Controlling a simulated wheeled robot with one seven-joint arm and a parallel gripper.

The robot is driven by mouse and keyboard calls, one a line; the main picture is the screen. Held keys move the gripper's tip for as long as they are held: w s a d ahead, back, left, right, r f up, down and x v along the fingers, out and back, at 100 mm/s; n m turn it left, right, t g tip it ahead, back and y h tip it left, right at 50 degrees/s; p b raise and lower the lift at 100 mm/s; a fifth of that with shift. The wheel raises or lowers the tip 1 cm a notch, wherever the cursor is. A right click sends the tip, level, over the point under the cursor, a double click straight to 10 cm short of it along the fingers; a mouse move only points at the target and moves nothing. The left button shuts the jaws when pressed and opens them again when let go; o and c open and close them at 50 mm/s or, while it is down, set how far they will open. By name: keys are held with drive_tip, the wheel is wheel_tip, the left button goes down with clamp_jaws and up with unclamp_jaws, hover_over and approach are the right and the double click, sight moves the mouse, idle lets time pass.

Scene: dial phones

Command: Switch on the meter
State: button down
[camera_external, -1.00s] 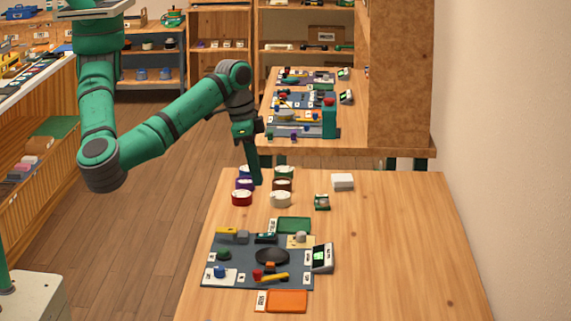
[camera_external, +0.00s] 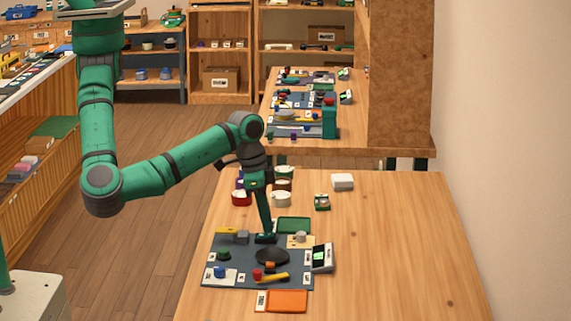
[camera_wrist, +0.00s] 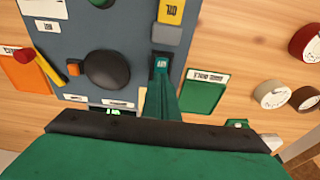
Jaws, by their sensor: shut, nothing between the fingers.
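A blue-grey panel (camera_external: 228,272) lies on the wooden table, with several controls on it. A small dark switch block (camera_external: 263,240) sits near the panel's far edge and also shows in the wrist view (camera_wrist: 161,62). My gripper (camera_external: 266,232) points down at this block, its fingers shut and empty. In the wrist view its green fingers (camera_wrist: 163,78) overlap the block's near end; I cannot tell whether they touch.
A black round knob (camera_wrist: 107,70), a red-and-yellow lever (camera_wrist: 40,64) and a yellow-and-grey part (camera_wrist: 170,14) are close by on the panel. A green tray (camera_external: 294,225) and orange tray (camera_external: 287,301) flank it. Several round dials (camera_external: 281,199) stand behind. The table's right side is clear.

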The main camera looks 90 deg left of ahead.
drive_tip(key=shift+f, duration=0.3)
